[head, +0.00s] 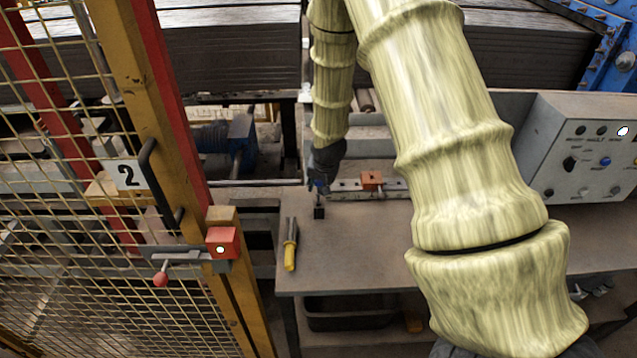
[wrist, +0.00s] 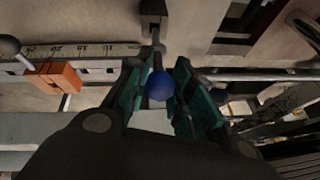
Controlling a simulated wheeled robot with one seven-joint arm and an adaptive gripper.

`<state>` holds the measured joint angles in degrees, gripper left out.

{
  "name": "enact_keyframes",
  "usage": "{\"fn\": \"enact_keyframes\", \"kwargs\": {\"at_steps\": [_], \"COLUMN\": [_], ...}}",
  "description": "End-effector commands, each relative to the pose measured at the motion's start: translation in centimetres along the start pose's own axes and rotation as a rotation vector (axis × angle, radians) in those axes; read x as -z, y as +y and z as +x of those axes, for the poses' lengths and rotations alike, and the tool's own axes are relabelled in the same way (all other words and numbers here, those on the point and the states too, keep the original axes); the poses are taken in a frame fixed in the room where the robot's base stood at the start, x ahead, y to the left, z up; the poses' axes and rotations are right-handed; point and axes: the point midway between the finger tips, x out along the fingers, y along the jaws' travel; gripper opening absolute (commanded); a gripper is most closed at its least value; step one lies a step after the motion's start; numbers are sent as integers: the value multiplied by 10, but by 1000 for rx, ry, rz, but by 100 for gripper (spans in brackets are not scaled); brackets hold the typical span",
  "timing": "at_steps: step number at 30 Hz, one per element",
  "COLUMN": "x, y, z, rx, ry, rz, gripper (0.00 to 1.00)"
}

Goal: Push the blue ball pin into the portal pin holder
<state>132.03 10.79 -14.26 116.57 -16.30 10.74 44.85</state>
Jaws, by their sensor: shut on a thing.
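My gripper (wrist: 158,88) has its teal-lined fingers on either side of the blue ball (wrist: 160,86) of the pin and is shut on it. In the head view my gripper (head: 320,183) is over the left back part of the workbench, and the ball is hard to make out there. A thin grey stem runs from the ball toward a small dark block (head: 319,212), which also shows in the wrist view (wrist: 153,14). I cannot tell whether the stem sits in it. A red box (head: 222,243) with a pale round spot is on the gate post; I cannot tell whether it is the pin holder.
A screwdriver with a yellow handle (head: 290,258) lies near the bench's left edge. An orange block (head: 372,180) sits on a ruler rail behind. A grey control box (head: 585,150) stands at the right. The mesh gate (head: 120,250) marked 2 is left. The middle bench is clear.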

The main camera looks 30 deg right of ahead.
Motion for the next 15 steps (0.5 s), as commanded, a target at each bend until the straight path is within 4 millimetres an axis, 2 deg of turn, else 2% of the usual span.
{"fn": "enact_keyframes", "kwargs": {"at_steps": [15], "x": [-3], "y": [1], "z": [7], "rx": [0], "ry": [0], "rz": [0], "gripper": [0]}}
